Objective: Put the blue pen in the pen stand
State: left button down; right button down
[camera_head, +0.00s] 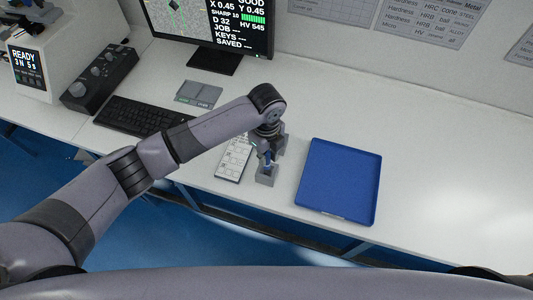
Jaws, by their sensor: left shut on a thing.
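My left gripper (268,152) points down near the front edge of the white table and is shut on the blue pen. The blue pen (267,158) is small in view and mostly covered by the gripper; it looks roughly upright. The pen stand (266,179) is a small grey box right under the gripper, with the pen's lower part at its opening. I cannot tell whether the pen tip is inside the stand or just above it. My right gripper is not in view.
A blue tray (312,196) lies just right of the stand. A printed white sheet (232,163) lies to its left. A black keyboard (130,116), a grey card holder (199,93), a control box (100,79) and a monitor (216,60) stand farther left. The table's right side is clear.

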pick_arm(q)
jog(key=shift+f, duration=0.2)
jog(key=shift+f+b, duration=0.4)
jog(key=shift+f, duration=0.1)
jog(key=shift+f+b, duration=1.1)
jog(key=shift+f, duration=0.8)
jog(key=c, duration=1.4)
grip_release()
jog(key=shift+r, duration=0.1)
jog(key=shift+c, duration=0.2)
jog(key=shift+r, duration=0.1)
notch_tip(320, 180, up, 12)
jog(key=shift+f, duration=0.1)
